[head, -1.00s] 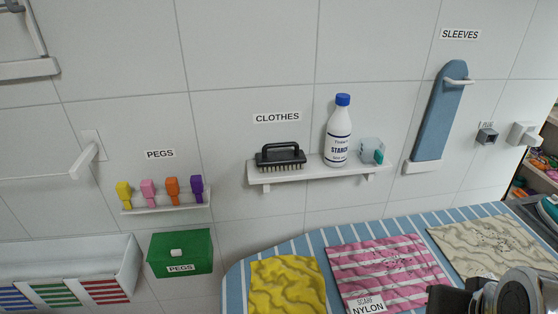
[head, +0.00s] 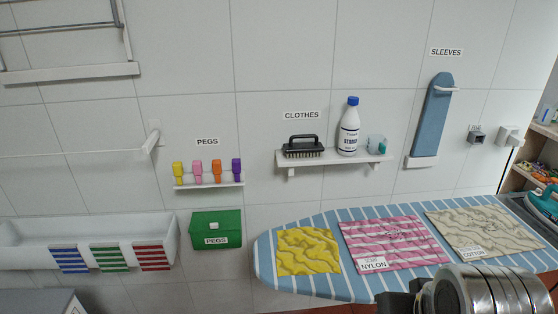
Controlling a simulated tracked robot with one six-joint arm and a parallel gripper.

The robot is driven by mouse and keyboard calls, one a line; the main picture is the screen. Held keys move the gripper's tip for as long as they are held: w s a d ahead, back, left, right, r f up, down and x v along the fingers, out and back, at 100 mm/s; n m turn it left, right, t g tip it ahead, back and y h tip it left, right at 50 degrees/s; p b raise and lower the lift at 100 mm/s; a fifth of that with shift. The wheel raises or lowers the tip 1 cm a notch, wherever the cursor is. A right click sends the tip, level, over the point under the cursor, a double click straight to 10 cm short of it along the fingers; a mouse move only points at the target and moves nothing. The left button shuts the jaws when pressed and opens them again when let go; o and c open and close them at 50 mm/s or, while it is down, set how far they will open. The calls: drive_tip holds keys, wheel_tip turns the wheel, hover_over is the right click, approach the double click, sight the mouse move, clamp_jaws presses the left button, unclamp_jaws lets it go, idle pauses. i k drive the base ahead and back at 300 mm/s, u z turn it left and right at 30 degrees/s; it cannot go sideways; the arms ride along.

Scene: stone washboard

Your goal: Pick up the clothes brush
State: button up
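The clothes brush (head: 303,147) is black with a raised handle and bristles facing down. It sits on the left part of a white wall shelf (head: 338,159), under the label CLOTHES (head: 301,115). My arm shows at the bottom right of the head view, well below and to the right of the brush. Dark parts at its left side may belong to my gripper, but the fingertips cannot be made out. Nothing touches the brush.
Below is a striped ironing board (head: 330,286) with yellow, pink and beige cloths. Left are a peg rack (head: 210,184), a green peg box (head: 216,230) and a white trough (head: 88,231).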

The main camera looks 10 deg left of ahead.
sight(314, 149)
drive_tip(key=u, duration=0.3)
drive_tip(key=k, duration=0.65)
drive_tip(key=u, duration=0.7)
drive_tip(key=i, duration=0.7)
drive_tip(key=u, duration=0.55)
drive_tip(key=i, duration=0.85)
drive_tip(key=z, duration=0.45)
drive_tip(key=i, duration=0.8)
drive_tip(key=z, duration=0.45)
